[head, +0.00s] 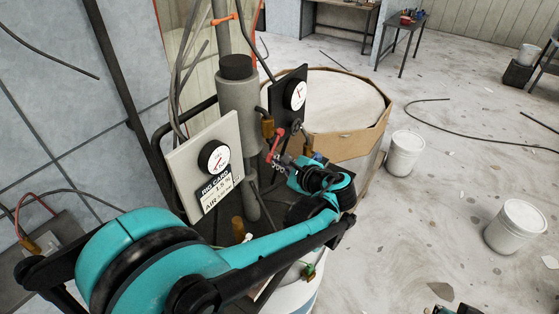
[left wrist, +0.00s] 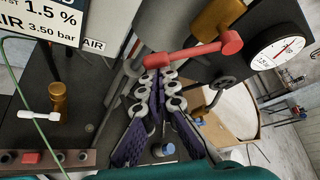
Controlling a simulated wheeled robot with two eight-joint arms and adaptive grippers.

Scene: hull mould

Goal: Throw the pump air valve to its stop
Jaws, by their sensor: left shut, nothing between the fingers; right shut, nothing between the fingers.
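The pump air valve shows a red lever (head: 275,144) on a brass body (head: 267,127) at the grey pump column in the head view. In the left wrist view the red lever (left wrist: 188,54) lies across the picture, slightly tilted, with the brass body (left wrist: 214,20) behind its right end. My left gripper (head: 281,161) is shut and empty, close to the lever. In the left wrist view its fingertips (left wrist: 158,76) come together just below the lever's left end; I cannot tell whether they touch it.
A card board (head: 205,165) with a gauge stands left of the column, and a black gauge plate (head: 288,95) behind the valve. A second brass valve with a white handle (left wrist: 40,116) sits left. An octagonal drum (head: 345,110) stands behind; white buckets (head: 405,155) stand on open floor right.

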